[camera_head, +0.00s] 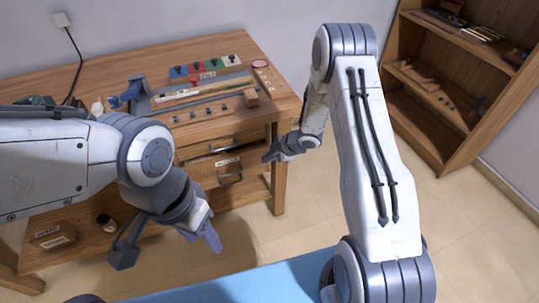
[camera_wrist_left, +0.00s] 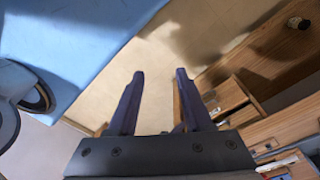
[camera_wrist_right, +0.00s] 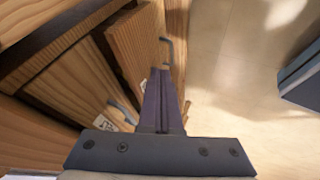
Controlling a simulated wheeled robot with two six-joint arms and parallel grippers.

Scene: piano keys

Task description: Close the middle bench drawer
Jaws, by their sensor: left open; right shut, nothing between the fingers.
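The wooden bench (camera_head: 283,100) has stacked drawers under the right part of its top. A drawer front (camera_head: 229,171) with a white label and metal handle stands out below another drawer front (camera_head: 205,149); I take it for the middle drawer, but cannot tell surely. Drawer fronts and a handle (camera_wrist_right: 167,52) also show close up in the right wrist view. My right gripper (camera_head: 268,156) is shut and empty, right of the drawers near the bench's front corner; contact is unclear. My left gripper (camera_head: 168,246) is open and empty, low in front of the bench.
Colored blocks (camera_head: 205,68) and small tools lie on the bench top. A dark jar (camera_head: 106,222) and a labelled box (camera_head: 52,237) sit on the low shelf. A wooden shelf unit (camera_head: 455,85) stands at the right. Floor between it and the bench is clear.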

